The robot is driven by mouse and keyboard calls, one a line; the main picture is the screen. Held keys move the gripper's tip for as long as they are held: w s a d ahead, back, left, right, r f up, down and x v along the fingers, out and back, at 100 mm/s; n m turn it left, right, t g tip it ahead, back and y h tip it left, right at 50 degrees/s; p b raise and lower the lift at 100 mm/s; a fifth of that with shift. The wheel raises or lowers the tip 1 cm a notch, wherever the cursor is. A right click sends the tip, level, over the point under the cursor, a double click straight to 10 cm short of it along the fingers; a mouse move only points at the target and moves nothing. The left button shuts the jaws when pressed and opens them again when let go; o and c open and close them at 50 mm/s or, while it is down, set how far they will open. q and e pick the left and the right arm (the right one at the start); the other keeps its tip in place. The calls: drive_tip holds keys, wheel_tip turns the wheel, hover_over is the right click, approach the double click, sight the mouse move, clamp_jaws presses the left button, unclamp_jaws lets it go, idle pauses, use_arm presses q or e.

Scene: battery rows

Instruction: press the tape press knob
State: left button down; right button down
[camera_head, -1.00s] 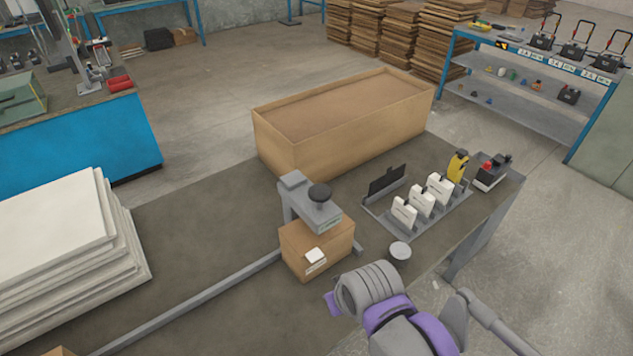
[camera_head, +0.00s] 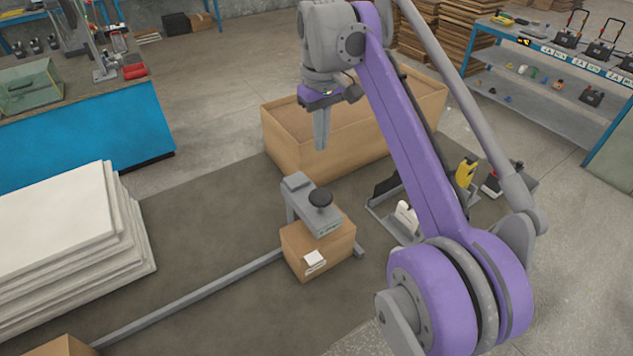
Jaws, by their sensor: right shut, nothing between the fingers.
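The tape press (camera_head: 300,206) is a grey frame standing over a small cardboard box (camera_head: 320,256) with a white label. Its dark round knob (camera_head: 320,197) sits on top of the press head. My right gripper (camera_head: 322,146) hangs pointing down above and behind the knob in the picture, apart from it. Its fingers are shut and empty. My left gripper is not in view.
A large open cardboard box (camera_head: 285,135) stands behind the press. A stack of white sheets (camera_head: 70,240) lies at left. A grey rail (camera_head: 190,300) runs to the press. A tray with white packs (camera_head: 407,216) and a yellow item (camera_head: 466,172) is partly hidden by my arm.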

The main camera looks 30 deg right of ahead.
sight(320, 196)
drive_tip(key=shift+r, duration=0.1)
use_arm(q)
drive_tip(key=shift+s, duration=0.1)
